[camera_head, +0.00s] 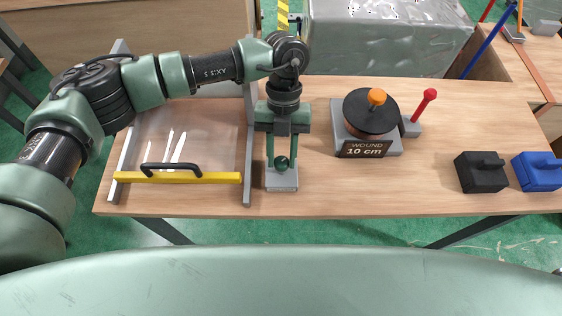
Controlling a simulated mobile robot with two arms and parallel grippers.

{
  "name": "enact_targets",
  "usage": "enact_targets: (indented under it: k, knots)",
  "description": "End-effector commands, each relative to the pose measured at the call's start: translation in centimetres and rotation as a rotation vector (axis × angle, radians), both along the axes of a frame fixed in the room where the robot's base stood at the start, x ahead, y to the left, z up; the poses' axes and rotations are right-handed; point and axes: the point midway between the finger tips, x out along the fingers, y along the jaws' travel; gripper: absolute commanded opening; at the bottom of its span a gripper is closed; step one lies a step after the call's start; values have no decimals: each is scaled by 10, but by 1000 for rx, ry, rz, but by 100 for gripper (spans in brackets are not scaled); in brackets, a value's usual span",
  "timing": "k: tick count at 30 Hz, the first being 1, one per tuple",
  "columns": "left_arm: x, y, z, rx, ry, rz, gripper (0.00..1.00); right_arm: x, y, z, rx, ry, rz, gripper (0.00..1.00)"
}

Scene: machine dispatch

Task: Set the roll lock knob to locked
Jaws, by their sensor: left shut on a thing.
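My left gripper (282,160) reaches down from above, right of the yellow-barred frame. Its two green fingers are closed around a dark green ball-shaped knob (282,163) on a small grey plate (282,184). No label shows which knob is the roll lock. A dark roll (369,115) with an orange knob on top (376,97) sits on a grey base (395,146), with a sign reading "WOUND 10 cm" (364,149). A red-tipped lever (426,100) leans to the right beside the roll. My right gripper is not in view.
A grey-railed frame with a yellow bar (205,177) and black handle (171,167) stands at the table's left. A black block (481,175) and a blue block (540,173) are at the right. The wooden table (318,190) is clear between plate and blocks.

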Motion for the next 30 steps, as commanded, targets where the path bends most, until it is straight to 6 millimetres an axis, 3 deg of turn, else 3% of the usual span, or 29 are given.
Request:
enact_targets:
  k: [1,15,30]
  knots:
    - [1,-1,-6,-1,-5,-46,0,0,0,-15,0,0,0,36]
    - [0,-3,-5,1,-5,-472,0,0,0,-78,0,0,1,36]
    - [-1,-4,-1,1,-3,-717,0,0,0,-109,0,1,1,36]
